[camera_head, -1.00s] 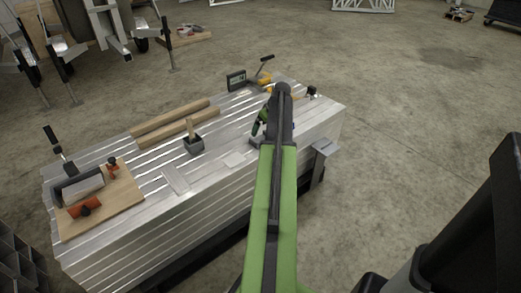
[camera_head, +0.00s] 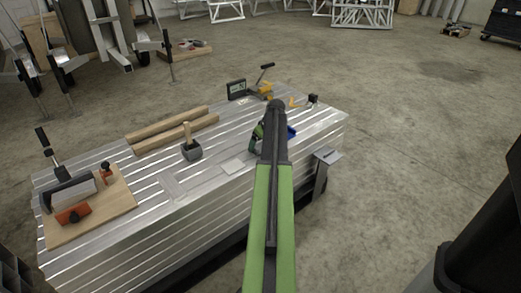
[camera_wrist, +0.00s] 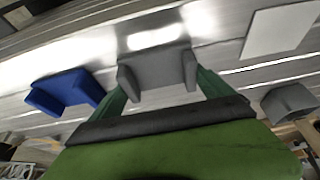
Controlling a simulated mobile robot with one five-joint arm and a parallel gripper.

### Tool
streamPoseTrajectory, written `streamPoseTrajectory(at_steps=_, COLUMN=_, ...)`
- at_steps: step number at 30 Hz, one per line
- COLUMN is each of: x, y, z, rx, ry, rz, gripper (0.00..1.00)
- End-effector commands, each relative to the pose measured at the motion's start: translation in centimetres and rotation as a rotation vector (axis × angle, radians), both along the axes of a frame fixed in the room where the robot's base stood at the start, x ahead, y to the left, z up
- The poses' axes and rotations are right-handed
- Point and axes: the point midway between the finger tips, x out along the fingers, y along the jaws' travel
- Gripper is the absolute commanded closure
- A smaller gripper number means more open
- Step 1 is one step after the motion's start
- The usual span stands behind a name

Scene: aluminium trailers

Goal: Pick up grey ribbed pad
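A grey block-like piece (camera_wrist: 157,66), which looks like the grey ribbed pad, lies on the shiny ribbed aluminium top in the wrist view. My gripper (camera_wrist: 158,78) has its fingers spread, one grey tip near each side of this piece; I cannot tell whether they touch it. Ribs on it are not clear. In the head view, my gripper (camera_head: 264,138) is low over the right part of the aluminium stack (camera_head: 205,185), and my arm mostly hides the piece. A blue block (camera_wrist: 66,91) lies left of my gripper in the wrist view.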

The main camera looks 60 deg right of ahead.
Motion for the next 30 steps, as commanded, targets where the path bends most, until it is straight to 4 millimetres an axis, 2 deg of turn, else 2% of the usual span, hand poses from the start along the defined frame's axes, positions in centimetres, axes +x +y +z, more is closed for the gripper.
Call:
streamPoseTrajectory(at_steps=1, x=0.0, y=0.0, z=0.0, rx=0.000, ry=0.000, rz=0.000, gripper=0.17)
streamPoseTrajectory(at_steps=9, x=0.0, y=0.0, z=0.0, rx=0.000, ry=0.000, rz=-0.001, gripper=0.52)
streamPoseTrajectory(at_steps=19, x=-0.1, y=0.0, z=0.6, rx=0.000, ry=0.000, rz=-0.001, gripper=0.52)
streamPoseTrajectory(at_steps=23, x=-0.1, y=0.0, z=2.1, rx=0.000, ry=0.000, rz=-0.001, gripper=0.52)
streamPoseTrajectory(at_steps=28, x=-0.1, y=0.0, z=5.0, rx=0.000, ry=0.000, rz=-0.001, gripper=0.52)
streamPoseTrajectory(at_steps=30, x=-1.6, y=0.4, z=5.6, rx=0.001, ry=0.001, rz=-0.004, gripper=0.52)
